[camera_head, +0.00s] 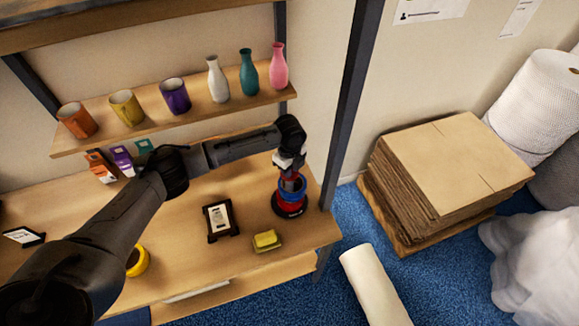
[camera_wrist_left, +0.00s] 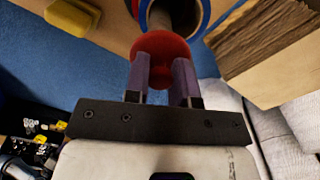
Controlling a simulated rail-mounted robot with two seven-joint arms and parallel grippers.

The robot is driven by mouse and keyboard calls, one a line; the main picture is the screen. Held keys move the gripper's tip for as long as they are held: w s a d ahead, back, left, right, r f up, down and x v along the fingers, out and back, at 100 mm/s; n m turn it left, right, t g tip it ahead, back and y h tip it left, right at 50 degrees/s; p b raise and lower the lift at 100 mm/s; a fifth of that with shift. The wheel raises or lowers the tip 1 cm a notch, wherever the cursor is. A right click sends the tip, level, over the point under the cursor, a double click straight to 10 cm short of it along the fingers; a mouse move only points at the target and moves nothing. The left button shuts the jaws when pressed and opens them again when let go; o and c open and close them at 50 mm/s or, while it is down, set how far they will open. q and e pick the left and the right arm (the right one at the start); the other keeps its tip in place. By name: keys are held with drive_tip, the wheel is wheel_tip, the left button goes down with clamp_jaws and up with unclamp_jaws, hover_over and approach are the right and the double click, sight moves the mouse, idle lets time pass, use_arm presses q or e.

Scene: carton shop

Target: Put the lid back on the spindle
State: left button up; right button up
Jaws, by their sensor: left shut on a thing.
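The spindle (camera_head: 290,206) stands near the right end of the wooden table, with a dark base and red and blue rings around it. Its blue ring (camera_wrist_left: 205,18) and a greyish centre show at the top of the left wrist view. My left gripper (camera_head: 289,173) is directly above the spindle, pointing down. In the left wrist view my left gripper (camera_wrist_left: 161,72) is shut on a round red lid (camera_wrist_left: 160,46). The lid overlaps the spindle's near edge in that view; I cannot tell whether they touch. My right gripper is not in view.
A framed card (camera_head: 219,219) and a yellow sponge (camera_head: 267,239) lie close by on the table. A shelf with mugs and vases (camera_head: 218,79) is above and behind. An upright post (camera_head: 350,105) stands to the right. A cardboard stack (camera_head: 455,160) is on the floor.

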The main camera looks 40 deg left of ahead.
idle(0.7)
use_arm(q)
drive_tip(key=shift+p, duration=0.35)
idle(0.4)
drive_tip(key=o, duration=1.5)
drive_tip(key=shift+c, duration=0.2)
drive_tip(key=shift+r+p, duration=0.35)
drive_tip(key=shift+r, duration=3.05)
